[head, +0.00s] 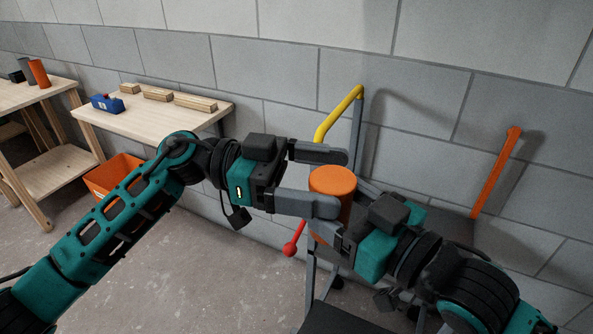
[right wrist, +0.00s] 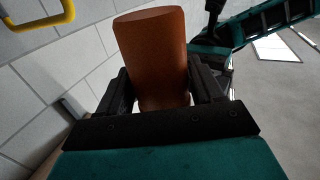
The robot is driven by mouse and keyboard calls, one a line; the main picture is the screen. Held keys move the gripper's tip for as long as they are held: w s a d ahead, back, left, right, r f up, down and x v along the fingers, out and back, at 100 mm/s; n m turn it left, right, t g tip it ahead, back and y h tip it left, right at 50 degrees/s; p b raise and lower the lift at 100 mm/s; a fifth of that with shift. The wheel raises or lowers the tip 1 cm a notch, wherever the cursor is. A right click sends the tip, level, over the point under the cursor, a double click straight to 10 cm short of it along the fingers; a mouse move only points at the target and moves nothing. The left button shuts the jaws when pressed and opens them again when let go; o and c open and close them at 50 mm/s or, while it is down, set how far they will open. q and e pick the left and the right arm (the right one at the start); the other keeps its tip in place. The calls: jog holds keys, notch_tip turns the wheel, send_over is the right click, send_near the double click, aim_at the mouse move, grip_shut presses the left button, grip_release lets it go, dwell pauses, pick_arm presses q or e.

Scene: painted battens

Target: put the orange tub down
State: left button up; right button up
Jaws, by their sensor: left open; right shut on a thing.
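The orange tub (head: 333,181) is an upright orange cylinder in the middle of the head view, held up in front of the wall. My right gripper (right wrist: 162,85) is shut on the tub (right wrist: 155,55), one finger on each side in the right wrist view. In the head view, my right gripper (head: 340,238) comes in from the right at the tub's lower part, its fingers partly hidden. My left gripper (head: 340,182) is open, with one finger behind the tub's top and one in front. Whether the left fingers touch the tub, I cannot tell.
A wooden bench (head: 150,112) with wooden blocks (head: 158,95) and a blue object (head: 107,103) stands at the left. An orange crate (head: 108,180) is below it. A yellow bent bar (head: 335,115), a red-ended lever (head: 291,248) and a leaning orange bar (head: 496,172) are near the tub.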

pick_arm(q)
jog(key=shift+d, duration=0.1)
jog(key=shift+c, duration=0.2)
jog(key=c, duration=1.2)
jog(key=shift+c, duration=0.6)
pick_arm(e)
jog(key=o, duration=1.4)
jog(key=shift+c, duration=0.2)
